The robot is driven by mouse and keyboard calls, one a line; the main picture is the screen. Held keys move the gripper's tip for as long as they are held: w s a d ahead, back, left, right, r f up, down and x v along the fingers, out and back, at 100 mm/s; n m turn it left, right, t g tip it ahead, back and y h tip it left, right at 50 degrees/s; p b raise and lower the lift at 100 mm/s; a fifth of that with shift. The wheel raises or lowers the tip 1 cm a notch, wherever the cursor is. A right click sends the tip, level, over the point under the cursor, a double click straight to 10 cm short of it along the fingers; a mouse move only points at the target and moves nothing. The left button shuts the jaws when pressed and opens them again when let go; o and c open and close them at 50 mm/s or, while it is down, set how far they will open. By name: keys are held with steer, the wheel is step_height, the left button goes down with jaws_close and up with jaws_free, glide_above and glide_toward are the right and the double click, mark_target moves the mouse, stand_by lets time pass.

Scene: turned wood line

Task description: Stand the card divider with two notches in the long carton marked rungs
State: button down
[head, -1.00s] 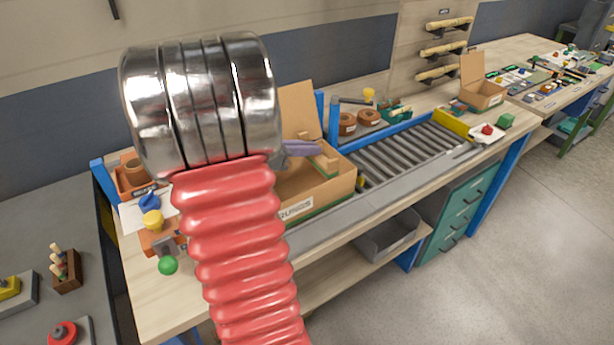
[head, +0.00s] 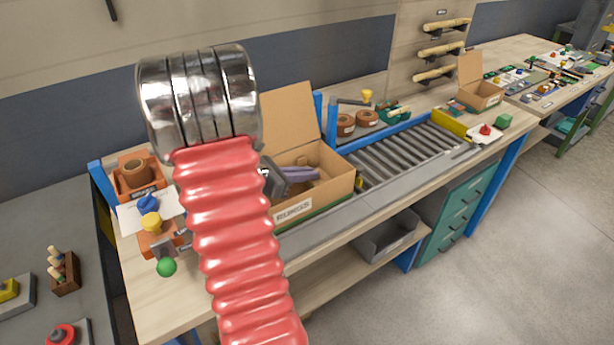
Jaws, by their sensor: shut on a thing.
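The long brown carton marked RUNGS (head: 343,188) stands open on the bench, its back flap raised, its left part hidden behind my red ribbed arm. My gripper (head: 302,174), with purple-grey fingers, reaches into the carton's opening from the left, low between its walls. It is shut on a thin brown piece of card, which seems to be the card divider (head: 322,177). The card blends with the carton, so its notches, its tilt and whether it touches the floor cannot be told.
A roller conveyor (head: 410,155) runs right of the carton. Brown rolls (head: 368,118) stand behind it. An orange holder (head: 137,175), a yellow knob (head: 151,222) and a green ball (head: 167,267) are left of my arm. A smaller open carton (head: 482,95) stands far right.

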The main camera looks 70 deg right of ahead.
steer(key=shift+f, duration=0.55)
steer(key=shift+f, duration=0.1)
steer(key=c, duration=1.9)
jaws_free()
steer(key=shift+v, duration=3.8)
